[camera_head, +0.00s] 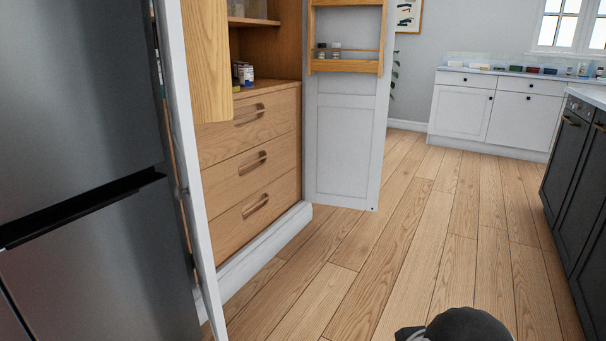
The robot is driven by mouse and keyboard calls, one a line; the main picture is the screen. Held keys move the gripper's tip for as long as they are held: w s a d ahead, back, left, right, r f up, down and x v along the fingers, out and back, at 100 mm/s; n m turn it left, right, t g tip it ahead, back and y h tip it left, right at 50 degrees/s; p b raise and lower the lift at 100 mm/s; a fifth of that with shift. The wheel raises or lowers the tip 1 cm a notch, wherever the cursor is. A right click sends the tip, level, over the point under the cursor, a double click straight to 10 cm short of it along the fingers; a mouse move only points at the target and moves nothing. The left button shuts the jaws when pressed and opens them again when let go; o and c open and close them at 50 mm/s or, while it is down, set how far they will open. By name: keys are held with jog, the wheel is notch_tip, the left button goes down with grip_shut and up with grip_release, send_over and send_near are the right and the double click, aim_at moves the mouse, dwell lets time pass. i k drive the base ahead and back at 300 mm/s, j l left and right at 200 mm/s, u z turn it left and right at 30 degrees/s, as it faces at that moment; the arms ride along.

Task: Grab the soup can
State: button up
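Small cans (246,75) stand on the counter above the drawers inside an open wooden pantry cabinet. One has a white and blue label. They are partly hidden by the wooden rack on the near door, and they are too small to tell which is the soup can. Two small jars (335,50) stand on the rack of the far open door. A dark rounded part at the bottom edge seems to be part of my arm. My gripper's fingers are not in view.
The near white cabinet door (190,150) stands open beside a dark fridge (80,120). The far door (340,140) is open too. Wooden drawers (250,160) are shut. Dark cabinets (580,190) stand at the right. The wooden floor (400,230) between is clear.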

aim_at(246, 74)
jog(key=i+l+z, duration=0.15)
jog(key=i+z, duration=0.2)
jog(key=i, duration=0.35)
jog(key=i+z, duration=0.3)
jog(key=i, duration=0.4)
